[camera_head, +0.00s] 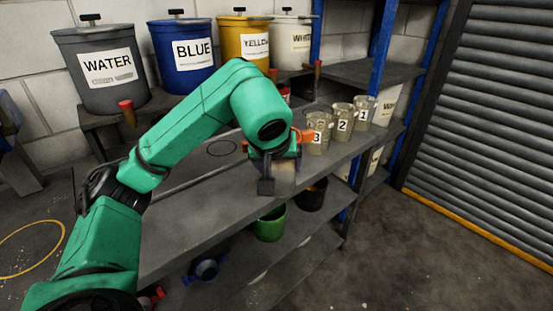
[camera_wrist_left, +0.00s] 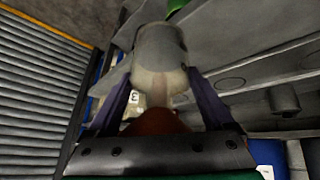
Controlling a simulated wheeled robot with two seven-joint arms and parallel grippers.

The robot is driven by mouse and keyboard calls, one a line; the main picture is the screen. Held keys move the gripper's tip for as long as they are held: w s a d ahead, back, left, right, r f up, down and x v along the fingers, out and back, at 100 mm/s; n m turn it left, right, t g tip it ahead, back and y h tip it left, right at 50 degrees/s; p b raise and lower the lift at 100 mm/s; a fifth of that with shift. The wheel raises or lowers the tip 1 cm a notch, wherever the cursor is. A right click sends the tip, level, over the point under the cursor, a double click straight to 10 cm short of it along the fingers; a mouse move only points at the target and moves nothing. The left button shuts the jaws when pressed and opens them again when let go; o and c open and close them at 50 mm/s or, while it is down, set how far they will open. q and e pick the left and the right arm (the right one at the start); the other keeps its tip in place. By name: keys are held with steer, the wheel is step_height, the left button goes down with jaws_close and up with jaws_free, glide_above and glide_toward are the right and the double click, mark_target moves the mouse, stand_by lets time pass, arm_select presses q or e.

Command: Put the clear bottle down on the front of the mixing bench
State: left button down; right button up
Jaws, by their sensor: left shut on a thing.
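My left gripper (camera_head: 274,176) reaches over the mixing bench (camera_head: 200,225) from the left and is shut on the clear bottle (camera_head: 284,181). The bottle is mostly hidden by the gripper and wrist in the head view, close to the bench's front edge. I cannot tell whether it touches the top. In the left wrist view, the pale bottle (camera_wrist_left: 160,48) sits between the two dark fingers of the left gripper (camera_wrist_left: 160,95), with an orange-brown part (camera_wrist_left: 155,122) near the palm. My right gripper is not in view.
Cups marked 3 (camera_head: 318,138), 2 (camera_head: 343,124) and 1 (camera_head: 363,111) stand right of the gripper. Water (camera_head: 105,85), blue (camera_head: 188,70), yellow (camera_head: 243,50) and white buckets line the back. A green bucket (camera_head: 270,228) is on the shelf below. The bench top left of the gripper is clear.

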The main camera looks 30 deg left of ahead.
arm_select(q)
steer(key=w+a+r+n+g+y+p, duration=0.2)
steer(key=a+r+n+p, duration=0.4)
steer(key=a+r, duration=0.7)
steer(key=shift+m, duration=0.4)
steer(key=f, duration=1.4)
steer(key=a+f+b, duration=0.1)
steer(key=f, duration=0.6)
steer(key=shift+w+f, duration=0.15)
steer(key=shift+w, duration=0.15)
jaws_free()
steer(key=shift+d+f, duration=0.1)
steer(key=shift+r, duration=0.25)
steer(key=v, duration=1.1)
steer(key=shift+d+r+b, duration=0.25)
steer(key=shift+d+b, duration=0.1)
steer(key=shift+d, duration=0.1)
steer(key=shift+s, duration=0.15)
